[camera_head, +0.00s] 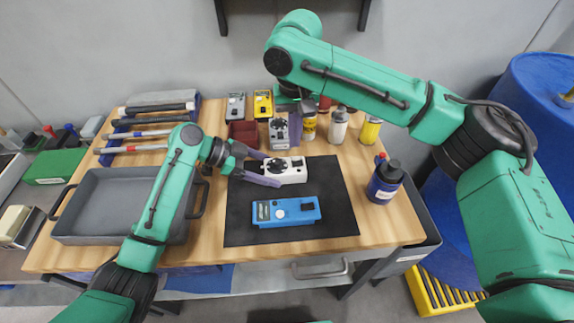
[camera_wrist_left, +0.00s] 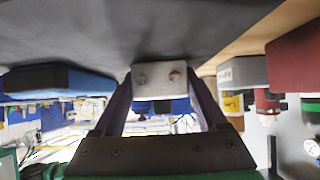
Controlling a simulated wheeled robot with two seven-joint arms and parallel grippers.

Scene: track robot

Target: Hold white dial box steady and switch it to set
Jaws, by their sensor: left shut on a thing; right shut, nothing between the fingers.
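The white dial box (camera_head: 290,171) lies on the black mat (camera_head: 338,205), with a dark dial on its top. My left gripper (camera_head: 272,170) is shut on its left part, fingers on either side. In the left wrist view the white dial box (camera_wrist_left: 162,80) sits between the two fingers, its end face with two round marks toward the camera. My right gripper (camera_head: 296,128) is shut and empty, pointing down just behind the white box; it seems apart from it. The dial's setting is too small to read.
A blue device (camera_head: 286,211) lies on the mat in front of the white box. A grey tray (camera_head: 100,240) is at left, a dark blue bottle (camera_head: 384,184) at right.

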